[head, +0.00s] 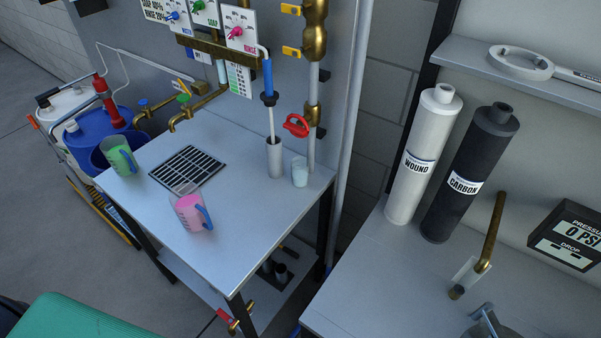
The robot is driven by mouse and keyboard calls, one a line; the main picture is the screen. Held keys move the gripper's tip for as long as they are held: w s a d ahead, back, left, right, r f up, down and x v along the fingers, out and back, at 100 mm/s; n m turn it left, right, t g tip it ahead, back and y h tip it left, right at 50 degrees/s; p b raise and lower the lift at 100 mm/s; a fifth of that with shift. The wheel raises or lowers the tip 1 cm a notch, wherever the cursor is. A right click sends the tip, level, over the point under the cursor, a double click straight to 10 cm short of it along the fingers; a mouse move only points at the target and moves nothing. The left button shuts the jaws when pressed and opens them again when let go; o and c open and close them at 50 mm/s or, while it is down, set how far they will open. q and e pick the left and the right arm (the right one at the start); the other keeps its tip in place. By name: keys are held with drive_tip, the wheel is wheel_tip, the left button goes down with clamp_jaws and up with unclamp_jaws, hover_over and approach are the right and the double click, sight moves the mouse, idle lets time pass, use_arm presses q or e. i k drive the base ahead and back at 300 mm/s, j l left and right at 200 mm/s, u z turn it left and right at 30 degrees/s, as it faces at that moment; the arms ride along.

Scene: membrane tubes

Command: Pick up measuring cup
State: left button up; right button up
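A pink measuring cup (191,212) with a blue handle stands on the grey metal table (240,211), just in front of a black drain grate. A green measuring cup (119,157) with a blue handle stands at the table's left edge. A small clear cup (300,172) with pale contents stands near the back right corner of the table. The frame does not show which cup the task means. Neither of my grippers is in view.
The drain grate (187,167) lies in the tabletop below a brass tap (186,115). A grey cylinder (274,158) holds a blue-topped rod. White (411,165) and dark (466,180) filter cartridges stand on the right counter (400,285). The front of the table is clear.

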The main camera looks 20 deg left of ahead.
sight(299, 165)
drive_tip(key=k+j+u, duration=0.15)
drive_tip(key=j+u, duration=0.3)
drive_tip(key=k+j+u, duration=0.15)
drive_tip(key=j+u, duration=0.75)
drive_tip(key=l+z, duration=0.1)
drive_tip(key=z, duration=1.25)
drive_tip(key=i+l+u, duration=0.1)
drive_tip(key=u, duration=0.35)
drive_tip(key=i+l+u, duration=0.15)
drive_tip(key=u, duration=0.3)
